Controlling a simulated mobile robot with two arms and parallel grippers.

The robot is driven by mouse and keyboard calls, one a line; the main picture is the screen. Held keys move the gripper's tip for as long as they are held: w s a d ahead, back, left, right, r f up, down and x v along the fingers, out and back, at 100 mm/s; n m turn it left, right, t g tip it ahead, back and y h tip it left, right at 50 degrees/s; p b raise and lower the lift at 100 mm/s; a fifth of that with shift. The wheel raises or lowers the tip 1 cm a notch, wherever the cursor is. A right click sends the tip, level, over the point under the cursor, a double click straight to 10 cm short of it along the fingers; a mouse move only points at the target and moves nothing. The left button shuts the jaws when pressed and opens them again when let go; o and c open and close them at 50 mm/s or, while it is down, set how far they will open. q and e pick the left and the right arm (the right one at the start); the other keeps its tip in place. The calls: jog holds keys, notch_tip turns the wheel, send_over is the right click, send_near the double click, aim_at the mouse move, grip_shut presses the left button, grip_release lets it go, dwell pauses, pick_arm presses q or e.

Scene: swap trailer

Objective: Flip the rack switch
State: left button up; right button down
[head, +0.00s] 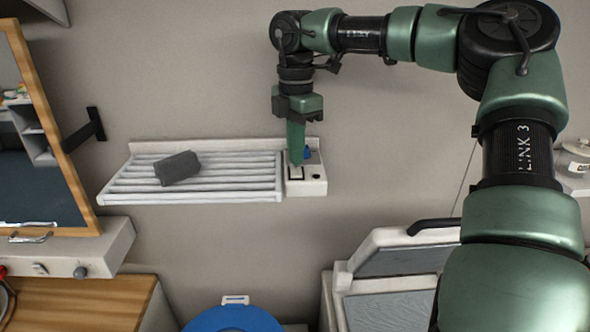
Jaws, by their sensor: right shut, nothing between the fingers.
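The rack (240,197) is a white slatted shelf on the wall, left of centre. A white control box (311,188) is at its right end, with a light rocker switch (295,173), a small dark round knob and a blue part (307,154) behind. My right gripper (296,163) points down over the box, its green fingers shut and empty. Its tips are right at the back edge of the switch; I cannot tell whether they touch it. The fingers hide part of the box. My left gripper is not in view.
A dark grey block (178,168) lies on the rack slats. A blue round lid (232,319) and a grey-white case (390,278) are below.

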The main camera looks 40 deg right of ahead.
jog(key=shift+s+f+b, duration=0.1)
jog(key=shift+f+b, duration=0.3)
jog(key=shift+f, duration=0.15)
jog(key=shift+r+p, duration=0.8)
jog(key=shift+r, duration=0.3)
jog(key=shift+r+p, duration=0.95)
jog(key=shift+r, duration=1.5)
